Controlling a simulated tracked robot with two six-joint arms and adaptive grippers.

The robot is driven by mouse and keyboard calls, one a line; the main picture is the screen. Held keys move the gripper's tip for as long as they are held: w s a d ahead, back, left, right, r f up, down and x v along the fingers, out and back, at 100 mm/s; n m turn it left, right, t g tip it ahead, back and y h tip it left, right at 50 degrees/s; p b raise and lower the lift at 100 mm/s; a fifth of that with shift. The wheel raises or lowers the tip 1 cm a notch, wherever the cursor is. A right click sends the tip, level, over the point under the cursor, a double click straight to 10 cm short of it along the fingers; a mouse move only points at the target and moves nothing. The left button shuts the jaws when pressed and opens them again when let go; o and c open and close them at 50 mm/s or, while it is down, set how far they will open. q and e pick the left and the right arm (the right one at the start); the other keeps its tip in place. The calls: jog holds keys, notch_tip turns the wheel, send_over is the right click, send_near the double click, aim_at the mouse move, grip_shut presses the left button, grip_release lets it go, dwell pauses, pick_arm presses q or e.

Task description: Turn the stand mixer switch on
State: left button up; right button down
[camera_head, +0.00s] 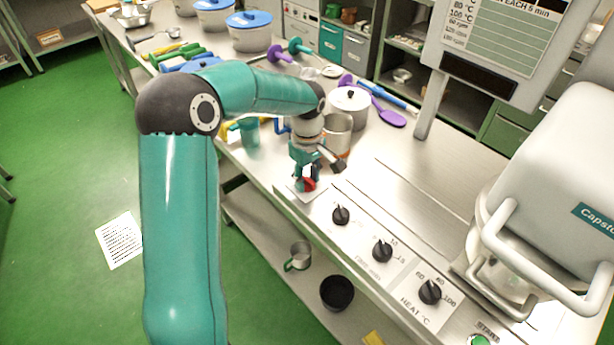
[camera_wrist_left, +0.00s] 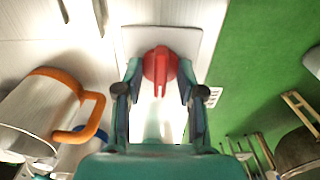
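A red rotary switch (camera_head: 308,185) sits on a white plate at the counter's front edge, partly hidden by my left gripper in the head view. In the left wrist view the red knob (camera_wrist_left: 159,66) shows a raised grip bar and its white plate (camera_wrist_left: 190,39). My left gripper (camera_head: 305,174) points down at it. Its two fingers (camera_wrist_left: 158,84) are apart, one on each side of the knob, with gaps visible. The white stand mixer (camera_head: 545,170) stands at the right of the counter. My right gripper is not in view.
Black dials (camera_head: 341,215) and a green START button (camera_head: 479,341) line the panel right of the switch. A steel cup (camera_head: 337,134) and a lidded pot (camera_head: 349,104) stand close behind my left gripper.

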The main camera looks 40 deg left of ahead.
pick_arm(q)
grip_shut()
jog(key=shift+m, duration=0.3)
dwell(0.3)
jog(key=m+b, duration=0.1)
jog(key=m, duration=1.1)
jog(key=shift+m, duration=0.3)
jog(key=m, duration=0.4)
jog(key=shift+w+r+m, duration=0.1)
jog(key=shift+m, duration=0.3)
